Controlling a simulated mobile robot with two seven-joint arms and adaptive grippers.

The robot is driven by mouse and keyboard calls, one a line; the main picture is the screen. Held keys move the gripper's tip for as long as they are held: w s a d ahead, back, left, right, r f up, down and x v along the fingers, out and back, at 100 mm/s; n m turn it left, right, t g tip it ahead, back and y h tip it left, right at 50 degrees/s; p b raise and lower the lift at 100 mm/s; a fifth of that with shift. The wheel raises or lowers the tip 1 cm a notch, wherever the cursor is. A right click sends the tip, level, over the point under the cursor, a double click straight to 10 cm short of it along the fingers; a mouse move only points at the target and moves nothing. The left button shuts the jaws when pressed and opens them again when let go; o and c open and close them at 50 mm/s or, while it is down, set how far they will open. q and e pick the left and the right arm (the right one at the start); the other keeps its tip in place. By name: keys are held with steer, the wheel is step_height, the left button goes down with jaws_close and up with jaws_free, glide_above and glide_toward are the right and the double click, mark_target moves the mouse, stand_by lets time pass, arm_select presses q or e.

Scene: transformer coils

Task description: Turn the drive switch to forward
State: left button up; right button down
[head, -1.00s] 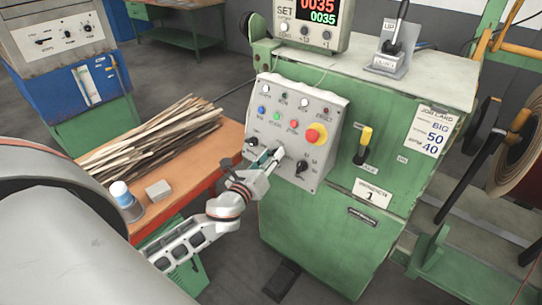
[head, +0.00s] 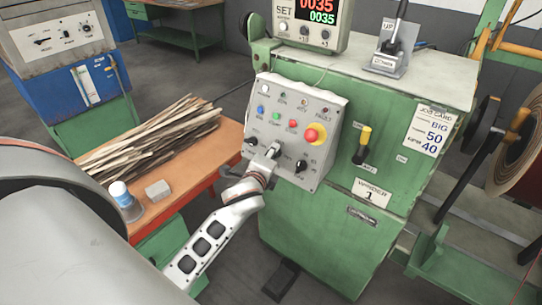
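The grey control panel (head: 318,108) is on the front of the green machine (head: 350,225). Its lower row has a black rotary switch at the left (head: 251,141) and another at the right (head: 301,166). Their small labels cannot be read, so I cannot tell which one is the drive switch. My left gripper (head: 274,149) is at the panel face between these two knobs. Its fingers point at the panel and cover the spot behind them. I cannot tell whether they are closed on a knob there. My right gripper is out of view.
A red mushroom button (head: 315,134) and several coloured buttons sit just above the gripper. A yellow-handled lever (head: 363,144) is on the machine to the right. An orange bench (head: 175,172) with wooden strips, a bottle (head: 121,192) and a grey block (head: 158,190) stands at the left.

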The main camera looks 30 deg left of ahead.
arm_select(q)
steer(key=shift+n+g, duration=0.3)
steer(key=shift+n, duration=0.6)
steer(key=o, duration=1.1)
steer(key=v, duration=1.2)
steer(key=shift+r, duration=0.1)
